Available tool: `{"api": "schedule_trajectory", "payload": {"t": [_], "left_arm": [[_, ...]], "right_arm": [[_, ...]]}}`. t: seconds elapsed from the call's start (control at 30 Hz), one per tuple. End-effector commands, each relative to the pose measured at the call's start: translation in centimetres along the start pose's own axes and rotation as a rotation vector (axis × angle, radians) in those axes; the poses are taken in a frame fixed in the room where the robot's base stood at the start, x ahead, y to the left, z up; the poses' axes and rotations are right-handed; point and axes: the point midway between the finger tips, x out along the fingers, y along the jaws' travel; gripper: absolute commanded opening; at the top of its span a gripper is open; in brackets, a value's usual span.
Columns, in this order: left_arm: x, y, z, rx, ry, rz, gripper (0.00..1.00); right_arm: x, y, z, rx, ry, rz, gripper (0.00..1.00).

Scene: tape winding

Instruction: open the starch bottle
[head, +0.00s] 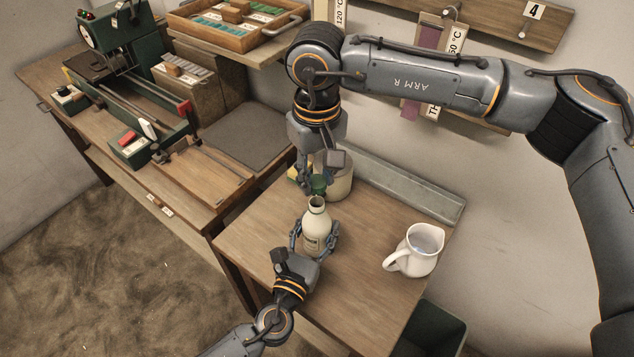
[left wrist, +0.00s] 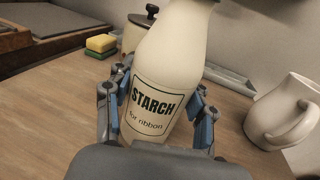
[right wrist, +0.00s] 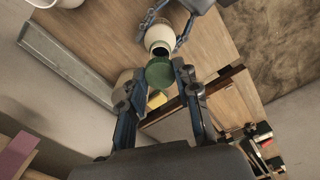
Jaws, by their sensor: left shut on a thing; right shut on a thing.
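The white starch bottle (head: 313,226) stands upright over the wooden table, with its "STARCH for ribbon" label showing in the left wrist view (left wrist: 155,104). My left gripper (head: 315,240) is shut around its body from the front. My right gripper (head: 317,186) points down above the bottle and is shut on the green cap (head: 319,184). In the right wrist view the cap (right wrist: 159,73) is apart from the bottle's open mouth (right wrist: 159,47). The bottle's far side is hidden. The left wrist view cuts off its top.
A white jug (head: 422,242) stands to the right on the table (head: 370,290). A pot (head: 341,180) and a yellow-green sponge (head: 293,172) are behind the bottle. A dark bin (head: 432,330) stands below the table's right edge. The table's front right is clear.

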Motion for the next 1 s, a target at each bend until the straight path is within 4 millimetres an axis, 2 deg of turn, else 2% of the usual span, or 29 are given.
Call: {"api": "schedule_trajectory", "payload": {"t": [0.1, 0.27, 0.3, 0.4, 0.77, 0.87, 1.0], "left_arm": [[0.0, 0.0, 0.0, 0.0, 0.0, 0.0, 0.0], [0.0, 0.0, 0.0, 0.0, 0.0, 0.0, 0.0], [0.0, 0.0, 0.0, 0.0, 0.0, 0.0, 0.61], [0.0, 0.0, 0.0, 0.0, 0.0, 0.0, 0.81], [-0.2, 0.0, 0.0, 0.0, 0.001, 0.0, 0.81], [-1.1, 0.0, -0.1, 0.0, 0.003, 0.0, 0.81], [-3.7, 0.0, -0.1, 0.0, 0.004, -0.001, 0.81]], "right_arm": [[-0.8, 0.0, 0.0, -0.001, -0.001, 0.001, 0.0], [-0.8, 0.0, 0.0, -0.001, -0.001, 0.001, 0.0], [-0.8, 0.0, 0.0, -0.001, -0.001, 0.001, 0.0], [-0.8, 0.0, 0.0, -0.001, -0.001, 0.001, 0.0], [-0.8, 0.0, 0.0, 0.0, -0.001, 0.001, 0.0], [-0.8, 0.0, 0.0, -0.001, -0.001, 0.001, 0.0], [-0.8, 0.0, 0.0, -0.001, -0.001, 0.001, 0.0]]}}
